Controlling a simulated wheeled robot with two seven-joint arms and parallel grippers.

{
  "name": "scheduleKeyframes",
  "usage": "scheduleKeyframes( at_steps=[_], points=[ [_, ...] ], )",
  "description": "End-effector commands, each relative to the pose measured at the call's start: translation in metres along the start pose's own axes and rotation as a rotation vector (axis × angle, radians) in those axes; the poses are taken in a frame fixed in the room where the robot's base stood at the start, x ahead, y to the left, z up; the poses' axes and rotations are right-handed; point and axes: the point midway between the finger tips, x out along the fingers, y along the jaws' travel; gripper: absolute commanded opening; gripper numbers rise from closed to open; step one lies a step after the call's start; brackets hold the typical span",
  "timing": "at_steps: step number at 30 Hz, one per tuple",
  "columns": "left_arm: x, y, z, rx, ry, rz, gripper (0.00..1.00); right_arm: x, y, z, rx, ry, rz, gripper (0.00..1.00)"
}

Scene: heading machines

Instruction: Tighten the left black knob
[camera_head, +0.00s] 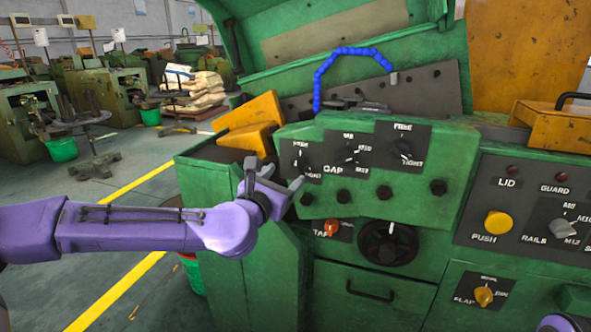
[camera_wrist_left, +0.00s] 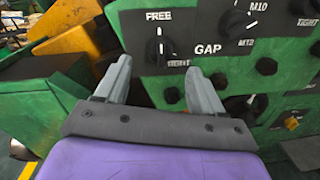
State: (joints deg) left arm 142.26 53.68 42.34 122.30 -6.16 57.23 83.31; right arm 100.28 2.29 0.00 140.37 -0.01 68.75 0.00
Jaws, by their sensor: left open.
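The left black knob (camera_head: 303,158) is on the sloped green panel, on a dark plate marked FREE and TIGHT. In the left wrist view the knob (camera_wrist_left: 157,48) has its white mark pointing up, near FREE. My left gripper (camera_head: 275,174) is open and empty, just in front of and slightly below-left of this knob. In the left wrist view its two fingers (camera_wrist_left: 158,70) stand apart, with the knob showing between and beyond the tips. I see no clear contact. Only a bit of my right arm shows at the bottom right corner.
The GAP knob (camera_head: 350,154) and another FREE/TIGHT knob (camera_head: 401,149) are to the right. A yellow block (camera_head: 250,125) stands left of the panel.

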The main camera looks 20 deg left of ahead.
Motion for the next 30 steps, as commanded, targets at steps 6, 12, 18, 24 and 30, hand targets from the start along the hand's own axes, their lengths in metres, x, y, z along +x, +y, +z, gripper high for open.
scheduleKeyframes(
  at_steps=[6,12,18,24,30],
  points=[
    [0.05,0.0,0.001,0.004,0.004,0.0,0.68,-0.013,0.001,-0.005,0.0,0.0,0.0,0.43],
    [0.072,0.0,0.0,0.004,0.002,0.0,0.68,-0.017,0.002,-0.007,0.0,0.0,0.0,0.43],
    [0.074,-0.001,-0.001,0.003,0.002,-0.001,0.68,-0.016,0.002,-0.007,0.0,0.0,0.0,0.43],
    [0.074,-0.001,-0.001,0.004,0.002,-0.001,0.26,-0.016,0.002,-0.007,0.0,0.0,0.0,0.43],
    [0.074,-0.001,-0.001,0.006,0.003,-0.001,0.12,-0.016,0.002,-0.007,0.0,0.0,0.0,0.43]
  ],
)
